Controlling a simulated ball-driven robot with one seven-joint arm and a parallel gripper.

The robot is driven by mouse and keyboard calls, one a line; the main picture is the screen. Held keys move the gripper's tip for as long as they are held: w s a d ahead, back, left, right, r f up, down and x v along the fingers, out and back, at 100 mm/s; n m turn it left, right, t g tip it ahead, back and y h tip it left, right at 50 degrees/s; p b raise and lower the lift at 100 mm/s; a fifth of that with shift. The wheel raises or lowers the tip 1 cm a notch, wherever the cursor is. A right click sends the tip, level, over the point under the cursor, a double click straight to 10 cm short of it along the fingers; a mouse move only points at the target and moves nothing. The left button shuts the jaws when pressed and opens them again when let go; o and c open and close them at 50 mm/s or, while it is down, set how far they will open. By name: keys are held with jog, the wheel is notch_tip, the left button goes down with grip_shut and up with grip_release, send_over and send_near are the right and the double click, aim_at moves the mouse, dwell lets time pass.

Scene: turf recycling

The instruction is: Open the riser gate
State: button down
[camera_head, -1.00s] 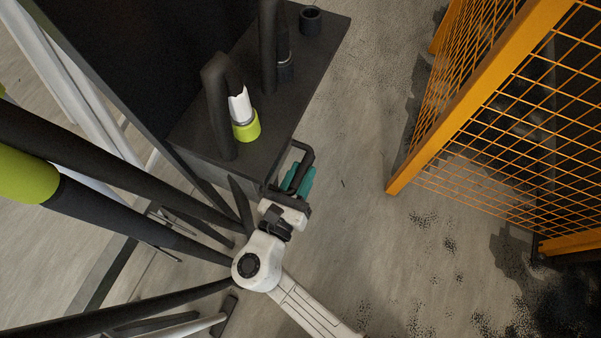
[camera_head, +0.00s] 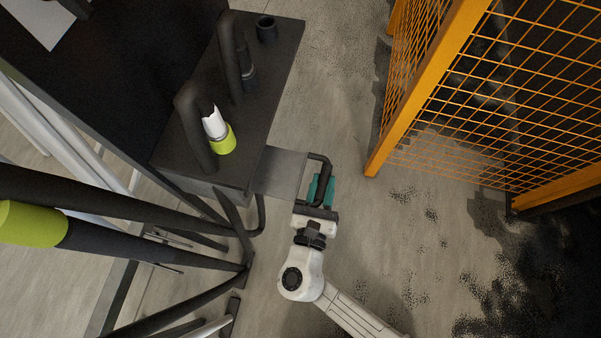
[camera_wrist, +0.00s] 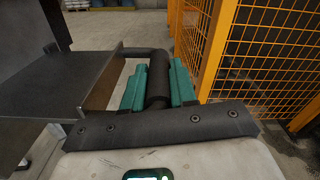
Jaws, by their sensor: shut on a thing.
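The riser gate is a flat grey plate (camera_head: 278,172) that sticks out from the right side of the dark riser block (camera_head: 178,150). Its black bar handle (camera_head: 326,165) is at the plate's outer end. In the wrist view the plate (camera_wrist: 100,92) lies to the left, with the handle (camera_wrist: 158,82) running between the teal fingers. My gripper (camera_head: 321,190) is shut on the handle; it also shows in the wrist view (camera_wrist: 157,88). The handle's far finger contact is partly hidden in the head view.
An orange mesh fence (camera_head: 425,105) stands to the right, its near post close to my gripper. Black bent pipes (camera_head: 190,125) and a white and lime fitting (camera_head: 222,143) stand on the riser's top. The floor between riser and fence is bare.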

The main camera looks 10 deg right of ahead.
jog(key=c, duration=0.9)
grip_release()
jog(key=shift+a, duration=0.1)
jog(key=v, duration=1)
jog(key=shift+s, duration=0.35)
jog(key=shift+a, duration=0.15)
